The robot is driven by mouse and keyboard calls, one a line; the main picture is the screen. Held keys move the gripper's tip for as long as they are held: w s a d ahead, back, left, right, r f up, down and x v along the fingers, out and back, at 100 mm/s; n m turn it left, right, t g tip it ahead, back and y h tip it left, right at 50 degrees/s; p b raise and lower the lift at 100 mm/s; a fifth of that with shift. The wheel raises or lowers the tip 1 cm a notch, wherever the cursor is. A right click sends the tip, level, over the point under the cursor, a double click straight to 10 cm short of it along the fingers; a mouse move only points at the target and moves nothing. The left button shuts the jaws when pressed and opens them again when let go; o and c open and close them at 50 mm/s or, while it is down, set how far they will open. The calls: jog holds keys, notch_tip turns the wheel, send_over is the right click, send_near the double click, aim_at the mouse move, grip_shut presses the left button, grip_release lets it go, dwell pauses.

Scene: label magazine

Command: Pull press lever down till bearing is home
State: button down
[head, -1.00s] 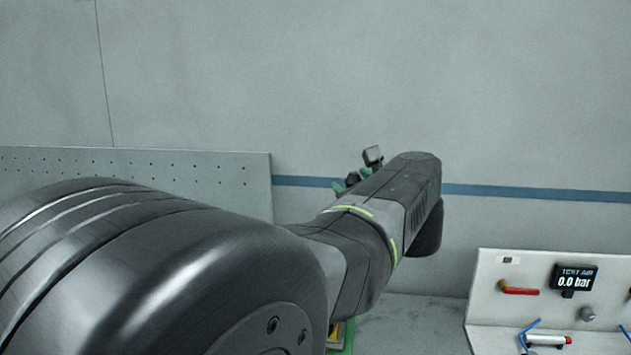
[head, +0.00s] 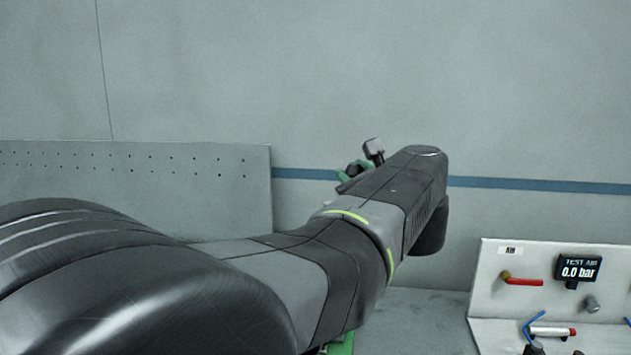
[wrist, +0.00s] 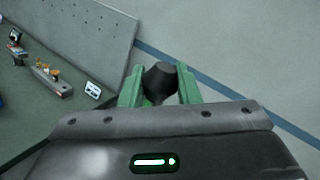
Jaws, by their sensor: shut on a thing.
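In the wrist view, my gripper (wrist: 160,88) has its green fingers on both sides of a black knob (wrist: 160,74), which looks like the grip of the press lever. The gripper is shut on it. The lever's shaft below the knob is mostly hidden by the gripper body. In the head view, my arm covers the press and the knob, and only a bit of my gripper's green (head: 354,170) shows behind the wrist. A green part (head: 342,344) shows under my arm at the bottom edge; I cannot tell whether it belongs to the press. The bearing is not visible.
A test-air panel (head: 494,292) with a red-handled valve (head: 522,282) and a display reading 0.0 bar (head: 579,268) stands at the right. A pegboard (head: 210,185) is at the left. In the wrist view, small parts (wrist: 50,78) lie on the bench at the left.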

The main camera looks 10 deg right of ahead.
jog(key=s+a+f+n+t+y+b, duration=0.1)
jog(key=s+f+b, duration=0.4)
jog(key=f+b, duration=0.6)
jog(key=s+a+f+n+t+y+b, duration=0.2)
jog(key=f+b, duration=0.9)
jog(key=b, duration=1.5)
jog(key=shift+s+n+t+y, duration=0.3)
jog(key=shift+s+n+t, duration=0.8)
jog(key=shift+s, duration=1.1)
jog(key=c, duration=1.1)
grip_release()
jog(key=shift+w+a, duration=0.1)
jog(key=shift+a, duration=0.05)
